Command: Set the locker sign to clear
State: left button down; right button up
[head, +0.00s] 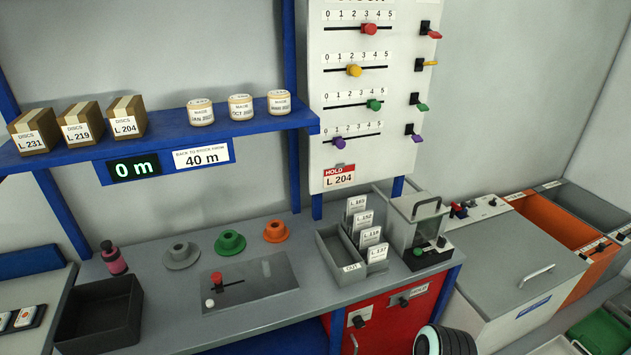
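The red locker (384,325) is under the right end of the grey bench. A white sign (413,293) on its front reads HOLD, with a dark knob or slider (404,301) at its left part. A second white plate (360,315) with a dark knob is to its left. A light handle shows below that plate, near the bottom edge. A red-topped tag (340,178) on the slider board reads HOLD L 204. Neither gripper is in view. A rounded black and white part at the bottom, right of the locker, seems to be my arm.
The bench (290,312) holds a card tray (335,262), a small clear-fronted device (418,230), a slider plate (250,285) and coloured spools. A blue shelf (160,148) with boxes and rolls is above. A grey chest (510,265) and an orange bin (560,245) stand right of the locker.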

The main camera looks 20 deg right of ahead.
aim_at(402, 298)
jog(key=z, duration=1.3)
